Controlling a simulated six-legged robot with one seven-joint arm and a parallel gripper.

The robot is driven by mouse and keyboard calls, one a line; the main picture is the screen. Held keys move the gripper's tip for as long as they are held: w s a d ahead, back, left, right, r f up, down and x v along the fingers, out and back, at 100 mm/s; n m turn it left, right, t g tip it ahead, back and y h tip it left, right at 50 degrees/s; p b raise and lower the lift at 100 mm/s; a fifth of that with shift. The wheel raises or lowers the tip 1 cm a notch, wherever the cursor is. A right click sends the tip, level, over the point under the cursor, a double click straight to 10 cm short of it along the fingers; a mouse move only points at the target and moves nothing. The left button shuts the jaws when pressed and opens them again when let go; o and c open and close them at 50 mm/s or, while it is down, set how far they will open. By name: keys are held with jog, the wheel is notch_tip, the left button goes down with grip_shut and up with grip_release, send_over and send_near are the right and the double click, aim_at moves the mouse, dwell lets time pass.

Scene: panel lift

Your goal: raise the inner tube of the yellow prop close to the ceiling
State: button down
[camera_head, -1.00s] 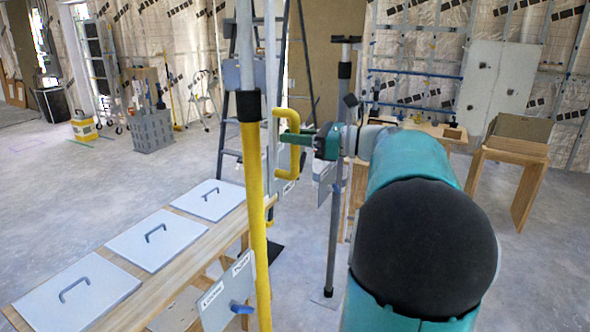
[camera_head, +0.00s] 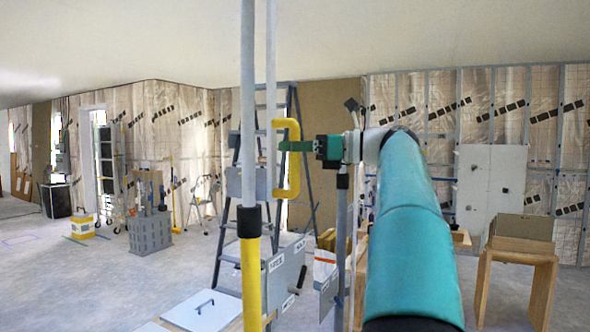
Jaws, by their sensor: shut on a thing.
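The yellow prop stands upright left of centre, with a yellow outer tube (camera_head: 251,285), a black collar (camera_head: 248,221) and a grey inner tube (camera_head: 247,100) above. The inner tube's top is cut off by the frame's upper edge, so its gap to the ceiling (camera_head: 420,35) cannot be told. A second thin grey tube (camera_head: 271,65) runs beside it. A yellow handle (camera_head: 293,180) sits right by the tubes, above the collar's level. My gripper (camera_head: 292,146), with green fingers, reaches in from the right and is shut on the handle. The fingertips are partly hidden.
A dark stepladder (camera_head: 224,240) stands close behind the prop. A grey post (camera_head: 341,230) stands just right of it. Pale panels (camera_head: 203,309) lie on a bench at the lower left. A wooden stand (camera_head: 518,258) is at the right.

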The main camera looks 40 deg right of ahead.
jog(key=shift+a+r, duration=0.1)
jog(key=shift+r, duration=0.55)
jog(key=c, duration=1.3)
grip_release()
jog(key=shift+c, duration=0.2)
jog(key=shift+f, duration=0.1)
jog(key=v, duration=1.4)
